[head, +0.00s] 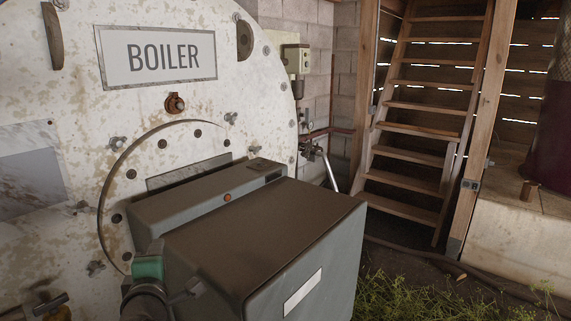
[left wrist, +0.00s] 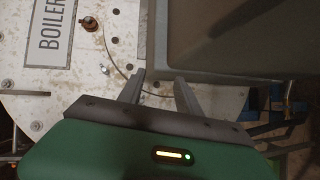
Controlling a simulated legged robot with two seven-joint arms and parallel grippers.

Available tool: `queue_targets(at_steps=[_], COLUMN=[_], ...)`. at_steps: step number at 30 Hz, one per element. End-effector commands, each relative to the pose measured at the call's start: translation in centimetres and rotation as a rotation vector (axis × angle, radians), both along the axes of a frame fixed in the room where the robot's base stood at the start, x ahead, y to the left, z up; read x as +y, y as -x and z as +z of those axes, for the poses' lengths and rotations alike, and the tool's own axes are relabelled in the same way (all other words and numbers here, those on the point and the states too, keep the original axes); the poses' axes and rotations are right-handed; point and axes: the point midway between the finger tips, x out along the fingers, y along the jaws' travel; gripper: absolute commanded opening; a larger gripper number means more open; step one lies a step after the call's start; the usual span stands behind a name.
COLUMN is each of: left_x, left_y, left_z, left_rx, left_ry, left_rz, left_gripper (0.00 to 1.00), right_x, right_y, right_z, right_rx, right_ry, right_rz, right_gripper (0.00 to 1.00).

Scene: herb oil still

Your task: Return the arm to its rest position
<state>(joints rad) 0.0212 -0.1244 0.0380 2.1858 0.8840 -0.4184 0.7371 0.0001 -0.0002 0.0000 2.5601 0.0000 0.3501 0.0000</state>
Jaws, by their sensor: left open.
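My left gripper (left wrist: 160,90) shows in the left wrist view, with its two grey fingers apart and nothing between them. Its green body fills the bottom of that view. The fingers point toward the boiler front and the grey burner box. I cannot make out the left gripper in the head view. My right gripper shows in neither view.
The pale, rust-flecked boiler front (head: 75,110) fills the head view's left, with its BOILER plate (head: 157,56). The grey burner box (head: 265,245) juts out below; it also shows in the wrist view (left wrist: 225,40). Wooden stairs (head: 425,107) stand behind at right, beyond green plants (head: 430,298).

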Motion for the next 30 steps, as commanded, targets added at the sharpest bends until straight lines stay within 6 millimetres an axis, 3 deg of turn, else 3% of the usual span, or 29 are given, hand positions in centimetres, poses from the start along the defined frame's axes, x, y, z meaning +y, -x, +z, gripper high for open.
queue_targets(at_steps=[5, 6, 9, 15, 19, 20, 21, 26, 30], left_x=[-4.9, -5.8, -7.1, -7.6, -6.8, -6.6, -6.7, -6.7, -6.7], left_y=[2.5, 3.9, 7.9, 16.2, 21.7, 23.0, 22.4, 22.3, 22.3], left_z=[-11.6, -14.5, -20.3, -28.1, -31.3, -31.8, -28.6, -23.6, -18.4], left_rx=[0.385, 0.477, 0.669, 0.951, 1.095, 1.126, 1.113, 1.109, 1.108], left_ry=[-0.361, -0.447, -0.626, -0.874, -0.994, -1.018, -1.016, -1.013, -1.012], left_rz=[-0.362, -0.461, -0.687, -1.08, -1.322, -1.376, -1.358, -1.352, -1.349], left_gripper=[0.41, 0.41, 0.41, 0.41, 0.41, 0.41, 0.41, 0.41, 0.41], right_x=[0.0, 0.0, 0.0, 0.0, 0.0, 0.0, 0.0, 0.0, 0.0], right_y=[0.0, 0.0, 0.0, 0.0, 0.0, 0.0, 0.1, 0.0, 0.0], right_z=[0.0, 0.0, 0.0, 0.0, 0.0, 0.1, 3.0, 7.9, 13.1], right_rx=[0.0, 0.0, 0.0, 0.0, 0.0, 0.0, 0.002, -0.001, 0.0], right_ry=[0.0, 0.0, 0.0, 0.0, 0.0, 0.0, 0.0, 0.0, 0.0], right_rz=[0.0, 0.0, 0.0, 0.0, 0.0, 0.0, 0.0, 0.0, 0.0], right_gripper=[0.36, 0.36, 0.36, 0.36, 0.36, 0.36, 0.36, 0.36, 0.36])
